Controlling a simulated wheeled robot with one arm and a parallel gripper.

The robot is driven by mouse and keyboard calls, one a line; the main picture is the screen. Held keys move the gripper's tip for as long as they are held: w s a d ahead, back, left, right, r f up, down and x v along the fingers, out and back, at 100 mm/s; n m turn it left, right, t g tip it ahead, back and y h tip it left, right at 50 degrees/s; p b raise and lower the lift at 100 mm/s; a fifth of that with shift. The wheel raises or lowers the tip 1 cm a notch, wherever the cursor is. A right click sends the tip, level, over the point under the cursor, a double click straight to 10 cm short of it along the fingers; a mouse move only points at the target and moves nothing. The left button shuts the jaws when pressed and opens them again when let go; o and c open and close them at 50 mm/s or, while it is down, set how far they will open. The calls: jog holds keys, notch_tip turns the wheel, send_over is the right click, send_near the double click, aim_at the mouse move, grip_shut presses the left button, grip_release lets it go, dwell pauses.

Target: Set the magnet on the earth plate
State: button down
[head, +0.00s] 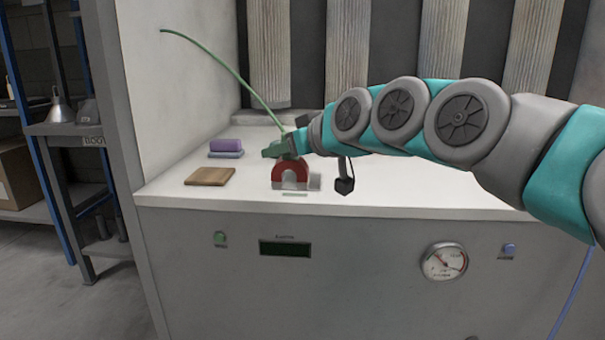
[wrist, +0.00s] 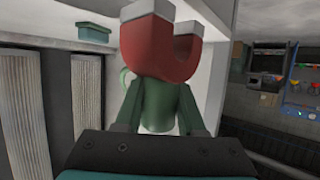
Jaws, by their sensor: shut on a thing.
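The magnet (head: 291,172) is a red horseshoe with pale grey ends pointing down and a green body (wrist: 165,108). A green cable runs from it up to the left wall. My gripper (head: 294,143) is shut on the green body, one finger on each side (wrist: 165,128). The magnet's ends are low over the white worktop; I cannot tell whether they touch anything. A small pale grey block (head: 315,181) shows just right of the magnet, partly hidden by it. It may be the earth plate, but I cannot tell for sure.
A flat brown plate (head: 209,177) and a purple block (head: 226,145) on a blue-grey one lie left of the magnet. A dark hanging piece (head: 344,184) is close on the right. The front panel has a gauge (head: 444,262). Worktop further right is clear.

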jog(key=w+f+p, duration=0.1)
jog(key=w, duration=1.4)
jog(key=shift+w+f+p, duration=0.3)
jog(key=shift+w+p, duration=0.05)
jog(key=shift+d+f, duration=0.1)
jog(key=shift+f, duration=1.7)
jog(key=shift+f, duration=0.1)
jog(key=c, duration=0.5)
grip_release()
